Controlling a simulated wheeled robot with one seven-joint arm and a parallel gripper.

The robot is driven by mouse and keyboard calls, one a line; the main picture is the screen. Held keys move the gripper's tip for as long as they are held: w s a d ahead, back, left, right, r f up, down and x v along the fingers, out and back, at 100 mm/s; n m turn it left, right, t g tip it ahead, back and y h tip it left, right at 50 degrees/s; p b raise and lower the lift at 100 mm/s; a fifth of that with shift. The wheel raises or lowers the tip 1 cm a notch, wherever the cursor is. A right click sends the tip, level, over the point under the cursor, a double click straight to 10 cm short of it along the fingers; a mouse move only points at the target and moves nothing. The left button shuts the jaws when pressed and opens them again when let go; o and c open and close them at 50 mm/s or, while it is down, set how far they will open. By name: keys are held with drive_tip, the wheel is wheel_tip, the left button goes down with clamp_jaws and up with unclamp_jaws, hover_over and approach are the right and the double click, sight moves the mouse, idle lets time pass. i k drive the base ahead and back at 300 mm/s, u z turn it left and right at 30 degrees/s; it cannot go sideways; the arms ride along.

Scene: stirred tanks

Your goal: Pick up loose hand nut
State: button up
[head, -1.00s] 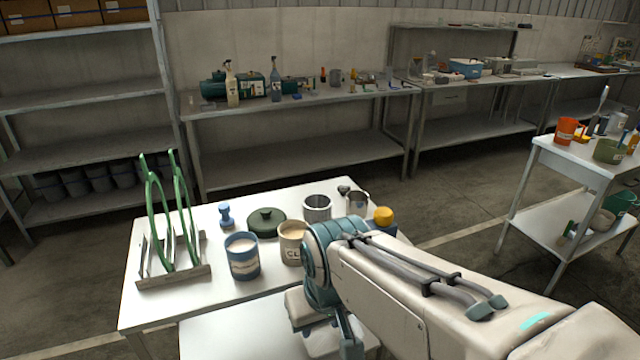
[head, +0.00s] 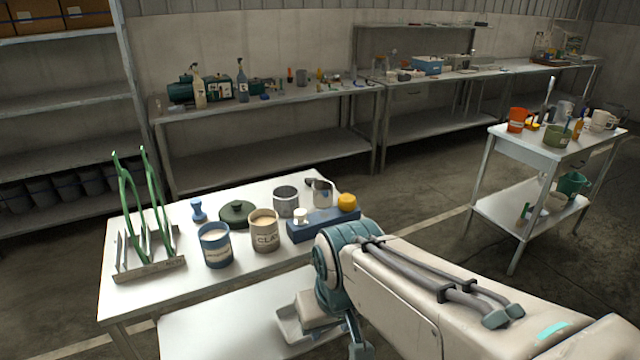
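I cannot make out for certain which thing is the loose hand nut. On the white table (head: 270,285), a blue block (head: 325,226) carries a white cap and a round yellow knob (head: 347,202). A small blue knobbed piece (head: 198,211) stands at the table's left. A small dark piece lies beside a steel cup (head: 322,194) at the back. My arm reaches in from the lower right and bends down at a teal joint in front of the table. My gripper is not in view; it lies below the picture or behind the arm.
Blue (head: 215,246) and cream (head: 263,231) tubs, a dark green lid (head: 237,213) and a steel pot (head: 286,201) crowd the table. A rack with green hoops (head: 150,268) stands at left. A cart (head: 545,150) stands right. The table's front strip is clear.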

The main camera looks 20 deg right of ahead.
sight(309, 181)
drive_tip(key=z, duration=0.4)
drive_tip(key=k, duration=0.95)
drive_tip(key=z, duration=0.7)
drive_tip(key=i, duration=1.5)
drive_tip(key=u, duration=0.95)
drive_tip(key=i, duration=0.8)
drive_tip(key=u, duration=1.1)
drive_tip(key=i, duration=0.25)
drive_tip(key=u, duration=0.25)
